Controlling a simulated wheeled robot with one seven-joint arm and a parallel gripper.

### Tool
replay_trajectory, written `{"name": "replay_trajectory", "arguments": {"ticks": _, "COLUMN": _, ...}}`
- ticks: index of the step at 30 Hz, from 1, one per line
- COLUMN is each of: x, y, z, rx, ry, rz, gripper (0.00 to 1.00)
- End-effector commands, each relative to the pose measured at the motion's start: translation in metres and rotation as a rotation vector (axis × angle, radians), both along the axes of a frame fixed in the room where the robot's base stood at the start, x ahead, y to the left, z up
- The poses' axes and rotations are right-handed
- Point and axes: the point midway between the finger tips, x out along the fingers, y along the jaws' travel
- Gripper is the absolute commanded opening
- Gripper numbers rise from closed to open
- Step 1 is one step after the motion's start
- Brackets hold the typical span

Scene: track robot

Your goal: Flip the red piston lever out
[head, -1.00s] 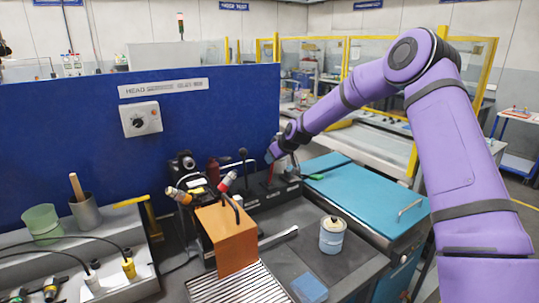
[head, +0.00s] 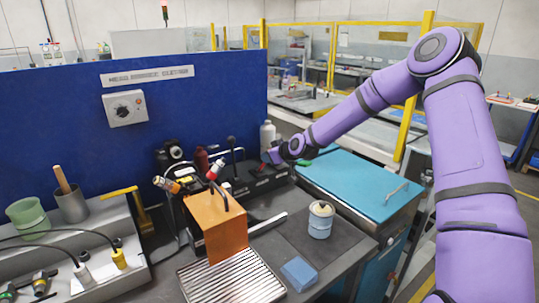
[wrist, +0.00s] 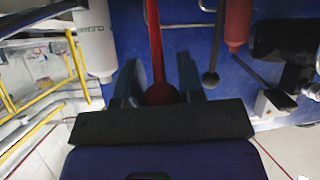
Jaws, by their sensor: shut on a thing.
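The red lever, a red rod (wrist: 156,45) with a round red knob, runs between the fingers of my gripper (wrist: 158,88) in the wrist view. The gripper is shut on it near the knob. In the head view my gripper (head: 268,157) is low over the dark control box (head: 262,180) at the back of the bench, and it hides most of the lever. A second lever with a black knob (wrist: 211,78) stands beside it, apart from the fingers; it also shows in the head view (head: 231,143).
A white bottle (head: 267,133) stands just behind my gripper, and a red bottle (head: 201,160) stands to the left. A teal-topped cabinet (head: 350,187) is at the right.

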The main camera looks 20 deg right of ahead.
Motion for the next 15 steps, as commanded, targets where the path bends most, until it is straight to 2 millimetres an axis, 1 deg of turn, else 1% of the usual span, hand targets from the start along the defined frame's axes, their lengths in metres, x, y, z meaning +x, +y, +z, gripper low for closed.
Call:
{"name": "replay_trajectory", "arguments": {"ticks": 1, "x": -0.0014, "y": -0.0002, "z": -0.0023, "rx": -0.001, "ry": 0.005, "rz": 0.001, "gripper": 0.00}}
{"name": "replay_trajectory", "arguments": {"ticks": 9, "x": -0.0014, "y": -0.0003, "z": -0.0026, "rx": 0.000, "ry": 0.007, "rz": 0.001, "gripper": 0.00}}
{"name": "replay_trajectory", "arguments": {"ticks": 10, "x": -0.0013, "y": -0.0003, "z": -0.0027, "rx": 0.000, "ry": 0.007, "rz": 0.000, "gripper": 0.42}}
{"name": "replay_trajectory", "arguments": {"ticks": 12, "x": -0.0012, "y": -0.0002, "z": -0.0025, "rx": 0.000, "ry": 0.006, "rz": 0.000, "gripper": 0.56}}
{"name": "replay_trajectory", "arguments": {"ticks": 15, "x": -0.0009, "y": -0.0002, "z": -0.0020, "rx": 0.001, "ry": 0.005, "rz": 0.000, "gripper": 0.56}}
